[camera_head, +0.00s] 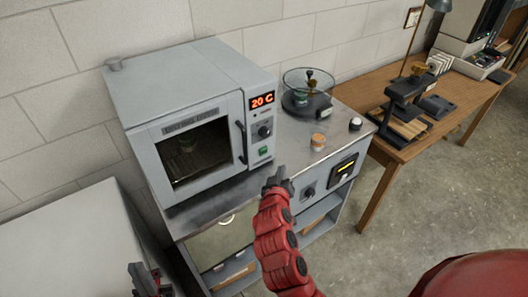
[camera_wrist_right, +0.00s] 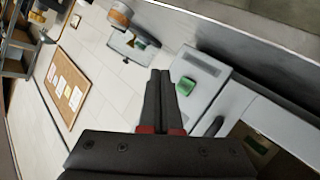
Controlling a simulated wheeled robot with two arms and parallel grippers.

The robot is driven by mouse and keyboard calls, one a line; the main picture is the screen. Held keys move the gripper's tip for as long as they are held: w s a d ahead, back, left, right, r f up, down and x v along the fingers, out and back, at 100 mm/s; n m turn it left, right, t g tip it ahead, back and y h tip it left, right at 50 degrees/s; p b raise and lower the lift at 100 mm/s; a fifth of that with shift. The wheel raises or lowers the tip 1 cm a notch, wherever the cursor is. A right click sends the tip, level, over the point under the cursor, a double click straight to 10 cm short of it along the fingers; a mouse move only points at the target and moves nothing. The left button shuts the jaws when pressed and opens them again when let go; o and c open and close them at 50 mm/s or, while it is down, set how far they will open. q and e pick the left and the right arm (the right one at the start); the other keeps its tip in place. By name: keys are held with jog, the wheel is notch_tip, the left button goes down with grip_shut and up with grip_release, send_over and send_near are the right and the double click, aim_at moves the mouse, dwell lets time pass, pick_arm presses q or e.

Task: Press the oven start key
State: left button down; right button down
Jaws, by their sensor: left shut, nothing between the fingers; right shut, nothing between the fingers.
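The grey oven (camera_head: 200,65) stands on a bench, with its door closed and its display (camera_head: 262,100) reading 20 C in red. Below the display is a dark knob (camera_head: 264,131), and below that a green key (camera_head: 263,151). The green key also shows in the right wrist view (camera_wrist_right: 185,87), just right of the fingertips. My right gripper (camera_head: 279,178) is shut and empty, in front of and below the key in the head view; a gap to the key cannot be judged exactly. My left gripper (camera_head: 145,272) is shut and empty at the lower left, away from the oven.
A wooden table (camera_head: 440,108) with equipment stands further right. A pale cabinet (camera_head: 80,240) is at the lower left. The floor right is clear.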

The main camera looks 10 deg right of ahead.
aim_at(267, 151)
jog(key=w, duration=0.1)
jog(key=w+a, duration=0.1)
jog(key=w, duration=0.1)
jog(key=w+b, duration=0.1)
jog(key=shift+w+a+f, duration=0.15)
jog(key=shift+w+a, duration=0.15)
jog(key=shift+a, duration=0.1)
jog(key=shift+w+a+b, duration=0.2)
jog(key=shift+w+b, duration=0.1)
jog(key=shift+w, duration=0.4)
dwell(1.2)
jog(key=shift+w+a+b, duration=0.15)
jog(key=shift+w+b, duration=0.15)
jog(key=shift+b, duration=0.15)
jog(key=shift+w, duration=0.1)
jog(key=shift+w+a+b, duration=0.15)
jog(key=shift+w+b, duration=0.2)
jog(key=shift+w, duration=0.05)
dwell(0.4)
jog(key=shift+s, duration=0.1)
jog(key=shift+s+d+r, duration=0.2)
jog(key=shift+s+d, duration=0.1)
jog(key=shift+s, duration=0.45)
